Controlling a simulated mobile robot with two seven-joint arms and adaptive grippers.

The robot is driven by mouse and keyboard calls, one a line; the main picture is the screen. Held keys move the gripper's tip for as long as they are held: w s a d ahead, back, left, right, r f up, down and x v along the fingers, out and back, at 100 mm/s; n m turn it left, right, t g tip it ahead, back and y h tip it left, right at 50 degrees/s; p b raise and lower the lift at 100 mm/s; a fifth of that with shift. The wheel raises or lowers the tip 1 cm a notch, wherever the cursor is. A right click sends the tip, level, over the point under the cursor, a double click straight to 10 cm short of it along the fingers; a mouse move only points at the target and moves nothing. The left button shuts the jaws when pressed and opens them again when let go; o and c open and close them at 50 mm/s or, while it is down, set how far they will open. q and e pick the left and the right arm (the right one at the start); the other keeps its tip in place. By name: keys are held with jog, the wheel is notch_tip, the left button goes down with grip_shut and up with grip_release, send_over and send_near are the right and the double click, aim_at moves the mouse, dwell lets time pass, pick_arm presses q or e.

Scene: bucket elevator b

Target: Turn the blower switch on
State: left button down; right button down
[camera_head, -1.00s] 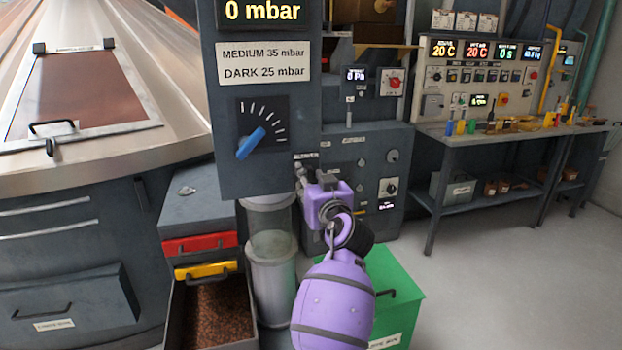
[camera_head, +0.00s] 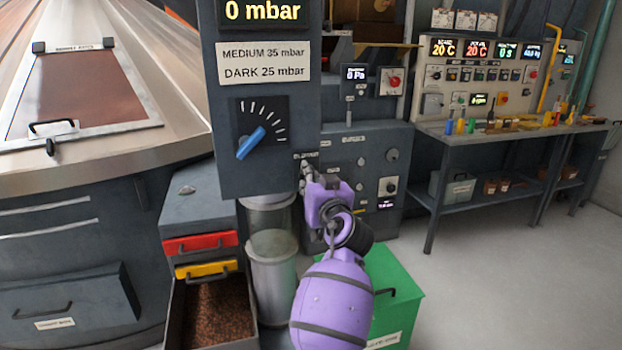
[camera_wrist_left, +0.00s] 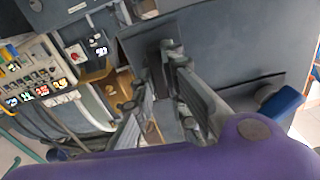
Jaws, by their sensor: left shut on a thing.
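A label that seems to read blower (camera_head: 306,155) is on the lower right of the grey panel in the head view; the switch by it is mostly hidden by my gripper. My left gripper (camera_head: 306,172), on the purple arm, is at this spot. In the left wrist view its fingers (camera_wrist_left: 171,52) are closed together at a small dark part on the panel, which I take to be the blower switch (camera_wrist_left: 154,62). I cannot tell the switch's position. The pressure display (camera_head: 263,11) reads 0 mbar. My right gripper is not in view.
A blue-pointer dial (camera_head: 262,135) is just above left of my gripper. A metal cylinder (camera_head: 272,285), a bean-filled bin (camera_head: 220,310) and a green box (camera_head: 397,298) stand below. A workbench (camera_head: 500,135) is at the right, with open floor before it.

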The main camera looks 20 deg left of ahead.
pick_arm(q)
jog(key=shift+w+d+f+m+p, duration=0.15)
jog(key=shift+m+p, duration=1.45)
jog(key=shift+m, duration=2.65)
jog(key=shift+d+f+m+p, duration=0.1)
jog(key=shift+m+p, duration=1.45)
jog(key=shift+m, duration=2.7)
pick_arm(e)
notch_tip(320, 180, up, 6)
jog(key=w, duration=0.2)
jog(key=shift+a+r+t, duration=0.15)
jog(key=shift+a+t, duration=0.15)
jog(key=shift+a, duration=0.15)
pick_arm(q)
jog(key=shift+f, duration=0.1)
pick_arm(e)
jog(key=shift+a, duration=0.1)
pick_arm(q)
jog(key=c, duration=1.9)
grip_release()
jog(key=shift+o, duration=0.7)
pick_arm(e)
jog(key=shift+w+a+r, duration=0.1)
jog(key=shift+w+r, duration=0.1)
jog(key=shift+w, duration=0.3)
pick_arm(q)
jog(key=v, duration=1.2)
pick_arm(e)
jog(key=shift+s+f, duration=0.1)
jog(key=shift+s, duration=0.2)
